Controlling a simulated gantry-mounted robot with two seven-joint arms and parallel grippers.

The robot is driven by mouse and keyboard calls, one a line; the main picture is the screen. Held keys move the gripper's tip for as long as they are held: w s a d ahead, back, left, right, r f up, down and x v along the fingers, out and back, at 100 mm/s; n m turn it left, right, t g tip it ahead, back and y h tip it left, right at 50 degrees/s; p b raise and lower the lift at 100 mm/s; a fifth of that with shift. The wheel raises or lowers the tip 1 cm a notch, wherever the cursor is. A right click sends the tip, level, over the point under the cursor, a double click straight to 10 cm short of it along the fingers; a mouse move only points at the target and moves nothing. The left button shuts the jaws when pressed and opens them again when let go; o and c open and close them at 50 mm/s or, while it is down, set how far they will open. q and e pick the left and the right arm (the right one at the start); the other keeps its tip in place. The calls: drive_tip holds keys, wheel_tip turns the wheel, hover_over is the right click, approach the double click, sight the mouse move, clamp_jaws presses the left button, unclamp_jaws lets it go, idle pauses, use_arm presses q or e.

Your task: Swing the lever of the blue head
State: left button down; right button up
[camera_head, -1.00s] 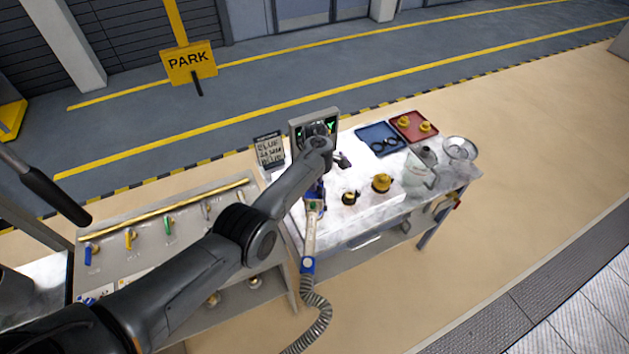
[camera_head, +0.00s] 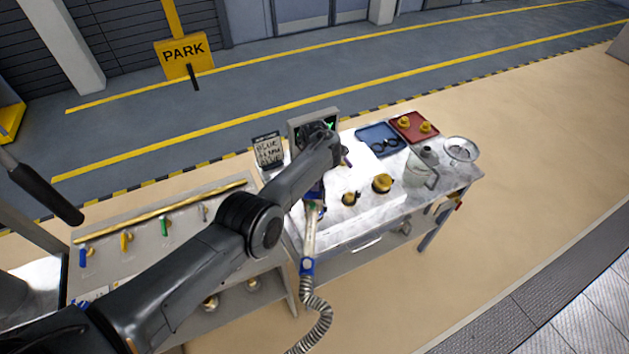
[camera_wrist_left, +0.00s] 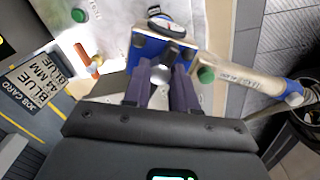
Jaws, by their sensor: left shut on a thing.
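The blue head (camera_wrist_left: 150,48) shows in the left wrist view just beyond my left gripper (camera_wrist_left: 162,92). Its white printed wand (camera_wrist_left: 243,78) runs off to the right. A silver round knob (camera_wrist_left: 160,74), seemingly on the head's lever, sits between the purple fingers, and the gripper is shut on it. The rest of the lever is hidden by the fingers. In the head view, a little of the blue head (camera_head: 314,195) shows under my left forearm, with the wand (camera_head: 309,238) hanging down toward the front. My right gripper is not in view.
A job card (camera_head: 268,150) stands at the bench's back left. Blue (camera_head: 380,139) and red (camera_head: 414,126) trays, yellow caps (camera_head: 382,183), a jug (camera_head: 420,170) and a glass dish (camera_head: 461,149) occupy its right. A corrugated hose (camera_head: 318,320) hangs in front. A lever panel (camera_head: 143,240) lies left.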

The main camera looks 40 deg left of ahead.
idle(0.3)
use_arm(q)
drive_tip(key=c, duration=0.9)
unclamp_jaws()
drive_tip(key=shift+r, duration=0.1)
wheel_tip(320, 180, up, 11)
drive_tip(key=p, duration=0.2)
